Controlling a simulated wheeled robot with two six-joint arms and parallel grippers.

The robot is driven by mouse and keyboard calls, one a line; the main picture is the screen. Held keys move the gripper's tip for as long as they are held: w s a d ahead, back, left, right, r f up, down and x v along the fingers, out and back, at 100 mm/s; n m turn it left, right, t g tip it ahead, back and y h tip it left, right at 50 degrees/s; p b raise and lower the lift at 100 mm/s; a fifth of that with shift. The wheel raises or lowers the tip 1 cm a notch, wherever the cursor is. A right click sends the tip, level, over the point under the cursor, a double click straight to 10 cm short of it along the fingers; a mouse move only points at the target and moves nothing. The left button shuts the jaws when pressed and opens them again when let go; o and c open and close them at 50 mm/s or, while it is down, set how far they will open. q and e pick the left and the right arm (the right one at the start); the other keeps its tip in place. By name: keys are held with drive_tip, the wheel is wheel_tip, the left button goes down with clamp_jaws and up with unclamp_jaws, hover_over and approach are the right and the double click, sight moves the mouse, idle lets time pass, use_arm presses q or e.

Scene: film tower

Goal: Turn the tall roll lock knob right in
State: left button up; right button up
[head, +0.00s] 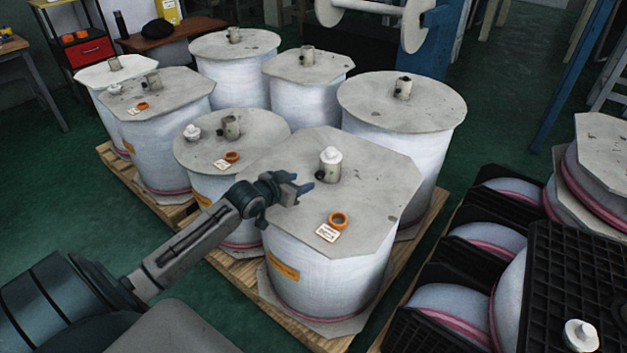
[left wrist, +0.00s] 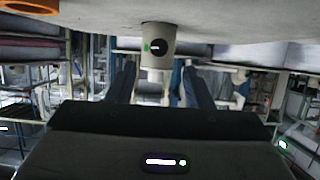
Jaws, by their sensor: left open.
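The roll nearest me (head: 345,265) has a grey eight-sided top plate (head: 375,175). A short beige core stub (head: 331,170) with a white cap (head: 331,154) stands on it. A small black lock knob (head: 320,175) sits on the stub's near left side. My left gripper (head: 305,185) is open and empty, low over the plate, just short of the knob. In the left wrist view, which looks upside down, the stub (left wrist: 158,62) hangs between my two fingers, apart from them. Its knob (left wrist: 158,46) faces me, with a green mark beside it. My right gripper is out of view.
An orange ring (head: 338,220) and a label card (head: 326,234) lie on the same plate. Black crates with more rolls (head: 575,260) stand at the right. Green floor (head: 40,170) is clear at the left.

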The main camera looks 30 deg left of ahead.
sight(318, 176)
use_arm(q)
drive_tip(key=x, duration=0.6)
drive_tip(key=shift+w+f, duration=0.2)
drive_tip(key=shift+w, duration=0.1)
drive_tip(key=shift+w+d+f+b, duration=0.1)
drive_tip(key=shift+w+f+b, duration=0.05)
drive_tip(key=shift+w+b, duration=0.2)
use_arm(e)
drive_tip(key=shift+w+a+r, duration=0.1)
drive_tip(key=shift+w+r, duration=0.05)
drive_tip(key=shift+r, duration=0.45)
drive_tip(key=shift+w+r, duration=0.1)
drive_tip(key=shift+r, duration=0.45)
use_arm(q)
drive_tip(key=shift+c, duration=0.3)
drive_tip(key=c, duration=0.9)
drive_tip(key=shift+p, duration=0.3)
drive_tip(key=shift+m+y+p, duration=0.5)
drive_tip(key=shift+m+p, duration=0.1)
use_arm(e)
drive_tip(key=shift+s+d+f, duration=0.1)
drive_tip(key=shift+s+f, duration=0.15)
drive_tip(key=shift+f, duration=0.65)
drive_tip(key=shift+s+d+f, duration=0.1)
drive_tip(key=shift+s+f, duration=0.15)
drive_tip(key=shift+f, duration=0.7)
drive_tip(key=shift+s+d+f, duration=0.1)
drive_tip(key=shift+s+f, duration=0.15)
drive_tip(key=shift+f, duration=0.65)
